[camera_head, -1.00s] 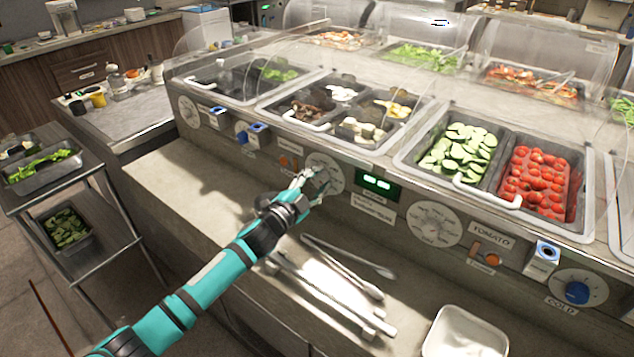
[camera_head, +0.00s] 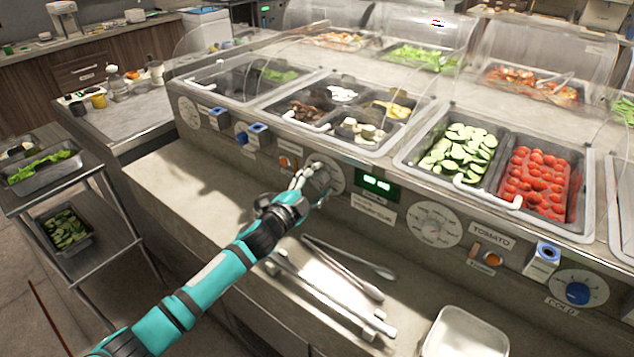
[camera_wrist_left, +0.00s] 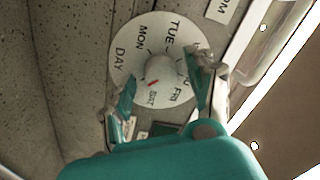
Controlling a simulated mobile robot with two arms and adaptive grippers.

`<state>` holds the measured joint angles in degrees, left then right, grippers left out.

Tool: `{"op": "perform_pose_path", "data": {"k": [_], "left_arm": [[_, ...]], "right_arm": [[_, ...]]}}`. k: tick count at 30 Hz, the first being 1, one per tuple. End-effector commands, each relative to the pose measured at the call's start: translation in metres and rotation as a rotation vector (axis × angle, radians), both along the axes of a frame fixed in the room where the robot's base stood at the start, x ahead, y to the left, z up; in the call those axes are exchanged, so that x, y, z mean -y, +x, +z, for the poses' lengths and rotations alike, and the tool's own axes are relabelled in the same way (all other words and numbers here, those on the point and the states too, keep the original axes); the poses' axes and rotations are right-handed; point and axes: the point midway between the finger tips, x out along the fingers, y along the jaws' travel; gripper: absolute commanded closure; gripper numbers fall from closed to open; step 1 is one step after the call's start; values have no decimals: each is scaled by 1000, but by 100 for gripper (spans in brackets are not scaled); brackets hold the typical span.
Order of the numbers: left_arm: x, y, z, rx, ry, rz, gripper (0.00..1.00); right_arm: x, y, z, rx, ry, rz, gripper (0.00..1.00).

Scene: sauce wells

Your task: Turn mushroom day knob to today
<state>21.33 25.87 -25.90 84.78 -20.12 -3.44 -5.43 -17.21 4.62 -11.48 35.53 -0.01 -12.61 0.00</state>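The mushroom day knob (camera_wrist_left: 160,72) is a small pale knob in the middle of a white round dial (camera_wrist_left: 135,45) marked DAY, MON, TUE, FRI and other, partly hidden days. A red pointer mark shows on the knob's lower left side. In the head view the dial (camera_head: 335,166) is on the counter's front panel, partly covered by my left gripper (camera_head: 310,181). In the left wrist view my left gripper (camera_wrist_left: 162,76) has its fingers apart, one on each side of the knob, with visible gaps. My right gripper is not in view.
A green lit display (camera_head: 377,184) is just right of the dial. An orange switch (camera_head: 287,162) is to its left. Further right are a tomato dial (camera_head: 435,224) and a blue cold knob (camera_head: 577,292). Tongs (camera_head: 345,268) lie on the ledge below.

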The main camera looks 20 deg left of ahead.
Motion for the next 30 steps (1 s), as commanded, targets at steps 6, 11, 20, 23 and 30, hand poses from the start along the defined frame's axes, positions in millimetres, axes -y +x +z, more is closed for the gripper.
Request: {"op": "perform_pose_path", "data": {"k": [6, 11, 20, 23, 30], "left_arm": [[-1, -1, 0, 0, -1, 1, 44], [-6, -16, -1, -1, 0, 1, 44], [-25, -76, -4, -2, 1, 0, 44], [-30, -93, -4, -1, -1, -1, 44], [-37, -113, -4, 0, -1, 0, 44]], "right_arm": [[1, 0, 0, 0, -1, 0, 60], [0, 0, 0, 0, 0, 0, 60], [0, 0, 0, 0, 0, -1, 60], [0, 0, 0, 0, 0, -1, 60], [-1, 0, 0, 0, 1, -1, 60]]}}
